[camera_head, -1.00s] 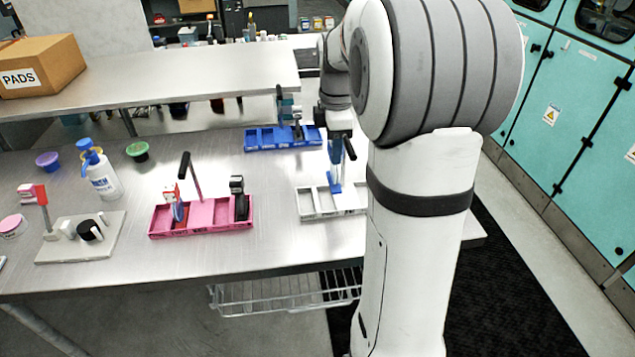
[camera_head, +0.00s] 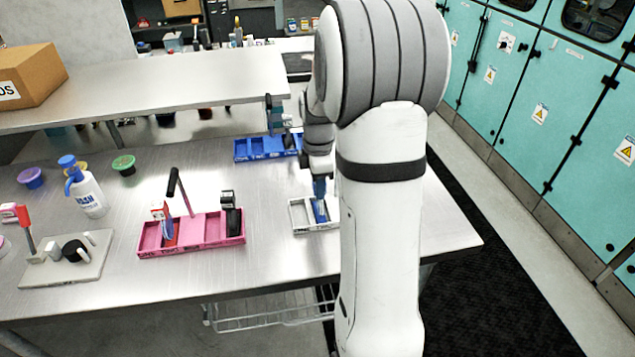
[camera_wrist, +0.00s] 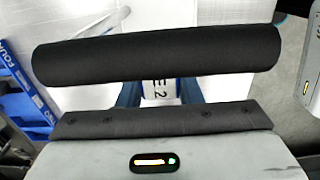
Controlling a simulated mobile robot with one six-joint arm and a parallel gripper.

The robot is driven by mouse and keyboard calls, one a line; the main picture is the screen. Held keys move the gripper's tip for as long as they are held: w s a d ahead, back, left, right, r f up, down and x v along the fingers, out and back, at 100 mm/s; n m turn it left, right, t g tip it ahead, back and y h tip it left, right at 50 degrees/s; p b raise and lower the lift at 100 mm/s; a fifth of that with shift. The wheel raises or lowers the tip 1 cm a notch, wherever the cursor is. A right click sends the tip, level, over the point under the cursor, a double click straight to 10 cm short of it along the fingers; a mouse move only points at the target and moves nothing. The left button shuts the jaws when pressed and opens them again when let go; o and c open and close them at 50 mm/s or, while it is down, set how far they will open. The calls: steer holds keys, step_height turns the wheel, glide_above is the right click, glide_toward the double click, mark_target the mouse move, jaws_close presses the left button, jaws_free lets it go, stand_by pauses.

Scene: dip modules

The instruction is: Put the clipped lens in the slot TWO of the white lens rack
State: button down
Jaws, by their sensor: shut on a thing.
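The white lens rack (camera_head: 316,229) stands near the table's right end, partly hidden by my arm. My gripper (camera_head: 318,170) is above it, shut on the clipped lens (camera_head: 319,190). The lens's blue part reaches down at the rack, right of an empty left compartment. I cannot tell whether it is seated or which slot it meets. In the wrist view a black bar (camera_wrist: 155,55) crosses in front of my gripper, with blue parts below it. A white label (camera_wrist: 157,88) reading "E 2" shows between them.
A blue rack (camera_head: 240,155) stands behind the white rack. A pink rack (camera_head: 190,247) with upright tools is to the left. A white bottle (camera_head: 88,195), coloured cups and a pale stand (camera_head: 60,275) are further left. Bare table lies between the pink and white racks.

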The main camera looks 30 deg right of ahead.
steer(key=shift+f, duration=0.2)
steer(key=c, duration=1)
jaws_free()
step_height(320, 180, up, 12)
steer(key=s+a+f+m+t, duration=0.1)
steer(key=s+a+m, duration=0.3)
steer(key=s+m, duration=0.1)
steer(key=s+a+f+m+t, duration=0.1)
steer(key=s+a+m, duration=0.4)
steer(key=s, duration=0.3)
steer(key=s+a+f+m+t, duration=0.1)
steer(key=s+a+m, duration=0.3)
steer(key=s+a, duration=0.1)
steer(key=shift+s+a+m+b, duration=0.25)
steer(key=shift+s+m+b, duration=0.15)
steer(key=shift+s, duration=0.4)
